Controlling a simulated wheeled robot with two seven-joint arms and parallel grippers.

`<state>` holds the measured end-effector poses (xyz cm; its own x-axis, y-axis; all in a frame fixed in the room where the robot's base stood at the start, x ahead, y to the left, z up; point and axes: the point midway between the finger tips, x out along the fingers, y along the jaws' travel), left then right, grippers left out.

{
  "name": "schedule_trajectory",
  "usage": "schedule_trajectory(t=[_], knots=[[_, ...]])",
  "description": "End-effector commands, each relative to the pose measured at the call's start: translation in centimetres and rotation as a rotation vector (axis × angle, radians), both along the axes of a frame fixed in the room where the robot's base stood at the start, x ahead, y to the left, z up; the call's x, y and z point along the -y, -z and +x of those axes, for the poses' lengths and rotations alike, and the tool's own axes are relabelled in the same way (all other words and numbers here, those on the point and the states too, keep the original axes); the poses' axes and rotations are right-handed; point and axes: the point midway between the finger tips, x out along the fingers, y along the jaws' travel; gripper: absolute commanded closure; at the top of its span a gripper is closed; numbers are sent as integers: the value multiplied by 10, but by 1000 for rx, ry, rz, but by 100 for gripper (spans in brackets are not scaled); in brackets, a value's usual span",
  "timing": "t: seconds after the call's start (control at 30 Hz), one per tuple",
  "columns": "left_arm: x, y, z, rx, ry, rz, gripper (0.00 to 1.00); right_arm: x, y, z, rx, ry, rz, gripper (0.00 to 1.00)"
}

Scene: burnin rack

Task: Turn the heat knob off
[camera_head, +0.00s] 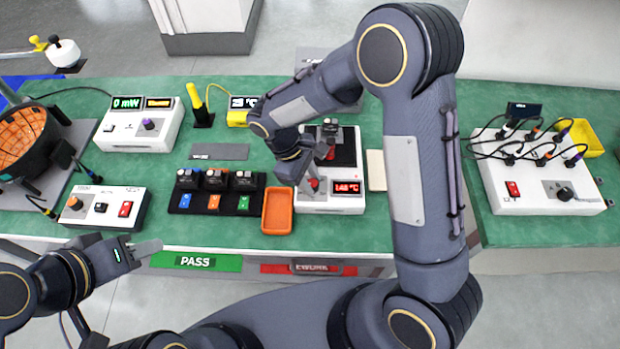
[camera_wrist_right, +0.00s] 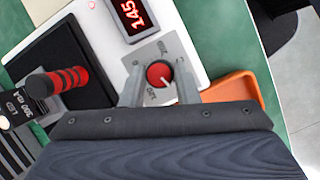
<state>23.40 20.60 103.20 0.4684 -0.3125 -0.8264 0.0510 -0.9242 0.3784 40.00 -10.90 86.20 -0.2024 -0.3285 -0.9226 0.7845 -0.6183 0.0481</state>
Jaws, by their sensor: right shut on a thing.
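The heat knob (camera_wrist_right: 159,74) is a round red knob with a pale pointer line. It sits on a grey plate with printed marks on the white heater unit (camera_wrist_right: 191,20). In the wrist view, my right gripper (camera_wrist_right: 160,80) has one finger on each side of the knob and is shut on it. In the head view, the knob (camera_head: 316,184) shows partly under my right gripper (camera_head: 314,177).
An orange tray (camera_head: 278,211) stands just left of the heater unit. A black rack (camera_head: 216,200) with several modules is further left. A red-handled part (camera_wrist_right: 58,82) stands on the unit's black plate. A white box with cables (camera_head: 530,180) is far right.

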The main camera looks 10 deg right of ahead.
Motion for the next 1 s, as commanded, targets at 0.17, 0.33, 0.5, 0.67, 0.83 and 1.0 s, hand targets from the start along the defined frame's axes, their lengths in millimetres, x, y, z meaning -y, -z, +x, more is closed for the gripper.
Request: schedule_trajectory(t=[0.17,0.33,0.5,0.67,0.83,1.0], knots=[[0,3,0,0,0,0,64,0,0,0,3,-104,0,95],[0,5,0,0,0,0,64,-1,0,0,3,-168,0,95],[0,5,0,0,0,0,64,-1,0,-1,2,-199,1,95],[0,5,0,0,0,0,64,-1,0,-1,2,-209,1,95],[0,5,0,0,0,0,64,-1,0,-1,2,-209,1,95],[0,5,0,0,0,0,64,-1,0,-1,2,-209,0,65]])
